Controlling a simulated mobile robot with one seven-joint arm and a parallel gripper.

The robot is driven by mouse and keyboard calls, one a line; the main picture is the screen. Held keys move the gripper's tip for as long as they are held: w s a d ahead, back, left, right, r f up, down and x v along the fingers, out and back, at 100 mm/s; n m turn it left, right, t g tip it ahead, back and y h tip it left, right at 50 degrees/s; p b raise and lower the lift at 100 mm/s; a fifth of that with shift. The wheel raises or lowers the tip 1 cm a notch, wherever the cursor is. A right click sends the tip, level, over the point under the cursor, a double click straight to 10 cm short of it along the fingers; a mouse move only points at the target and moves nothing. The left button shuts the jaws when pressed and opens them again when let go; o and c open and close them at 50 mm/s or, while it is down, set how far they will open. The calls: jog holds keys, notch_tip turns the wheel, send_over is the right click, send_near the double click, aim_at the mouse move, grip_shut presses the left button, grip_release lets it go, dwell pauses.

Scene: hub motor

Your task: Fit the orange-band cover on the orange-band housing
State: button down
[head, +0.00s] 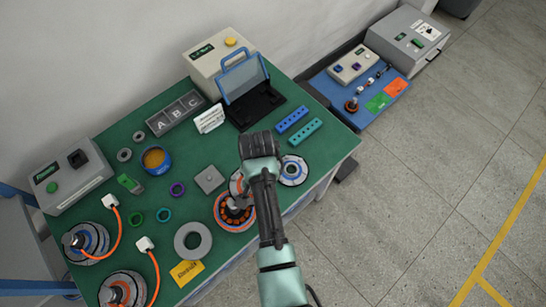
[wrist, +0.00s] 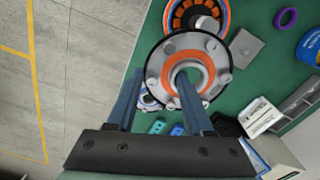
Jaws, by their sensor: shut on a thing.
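The orange-band cover (wrist: 213,49) is a round grey metal disc with bosses around its rim and an orange ring about its central hole. My gripper (wrist: 160,80) is shut on it, one finger at the hole and the other at the rim. In the head view the cover (head: 236,185) shows beside my arm, which hides part of it and the fingers. The orange-band housing (head: 230,219) stands on the green bench with orange coils inside. In the wrist view the housing (wrist: 178,20) is partly overlapped by the cover. I cannot tell the height of the gap between them.
A blue-band cover (head: 293,171) lies right of my arm. A grey ring (head: 193,241), a grey square block (head: 209,179) and a purple ring (head: 177,189) lie left. A yellow card (head: 187,272) is near the front edge. Blue and teal bars (head: 304,131) lie farther back.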

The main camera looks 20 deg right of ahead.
jog(key=s+a+f+b, duration=0.1)
jog(key=a+f, duration=0.2)
jog(key=a, duration=0.3)
jog(key=shift+a, duration=0.15)
jog(key=shift+b, duration=0.3)
dwell(0.5)
